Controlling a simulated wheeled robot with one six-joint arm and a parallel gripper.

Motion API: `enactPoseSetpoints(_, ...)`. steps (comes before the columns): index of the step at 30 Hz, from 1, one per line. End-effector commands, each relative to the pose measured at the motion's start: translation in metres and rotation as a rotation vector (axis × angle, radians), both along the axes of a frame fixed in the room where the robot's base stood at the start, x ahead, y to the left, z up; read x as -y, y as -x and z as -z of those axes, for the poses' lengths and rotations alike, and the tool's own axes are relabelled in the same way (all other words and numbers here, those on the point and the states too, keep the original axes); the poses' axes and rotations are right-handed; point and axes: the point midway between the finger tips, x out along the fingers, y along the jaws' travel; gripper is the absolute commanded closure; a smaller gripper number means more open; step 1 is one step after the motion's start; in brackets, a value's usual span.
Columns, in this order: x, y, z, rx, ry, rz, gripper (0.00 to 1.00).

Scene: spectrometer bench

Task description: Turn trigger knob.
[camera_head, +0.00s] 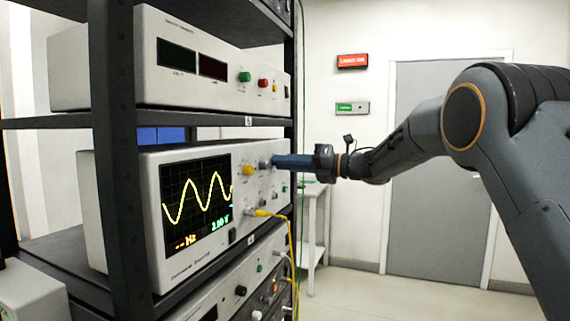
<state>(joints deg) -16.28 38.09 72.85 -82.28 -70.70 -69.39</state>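The oscilloscope (154,195) sits on a rack shelf, with a lit screen (196,201) showing a yellow sine trace, "-- Hz" and "2.00 V". Its control panel carries a yellow knob (247,171), a grey knob (265,165) and smaller controls lower down. I cannot read which knob is the trigger knob. My gripper (277,161) reaches in from the right, its blue fingers level and pointing at the upper right of the panel, by the grey knob. The fingers overlap in this side view, so their gap and any contact with a knob are hidden.
A yellow cable (291,240) hangs from the panel's lower jack. Another instrument (215,70) sits on the shelf above, and more equipment (240,290) below. The black rack post (123,160) stands at the left. A small white table (314,225) stands behind my gripper.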

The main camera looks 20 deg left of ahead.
Motion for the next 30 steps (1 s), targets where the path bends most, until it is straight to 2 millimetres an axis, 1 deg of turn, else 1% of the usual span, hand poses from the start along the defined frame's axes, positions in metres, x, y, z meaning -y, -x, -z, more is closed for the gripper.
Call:
enactPoseSetpoints(1,0.0002,-0.0002,0.0001,0.0,0.001,0.001,0.92)
enactPoseSetpoints(2,0.0002,-0.0002,0.0001,0.0,0.001,0.001,0.97)
enactPoseSetpoints(3,0.0002,-0.0002,0.0001,0.0,0.001,0.001,1.0)
enactPoseSetpoints(9,0.0004,-0.0003,0.0001,-0.009,0.0,0.001,1.0)
enactPoseSetpoints(14,0.0005,-0.0003,0.0005,-0.054,-0.004,0.001,1.0)
enactPoseSetpoints(20,0.0006,-0.0005,0.0008,-0.176,-0.013,0.001,1.0)
enactPoseSetpoints(30,0.0007,-0.0002,-0.0002,-0.488,-0.037,0.002,1.0)
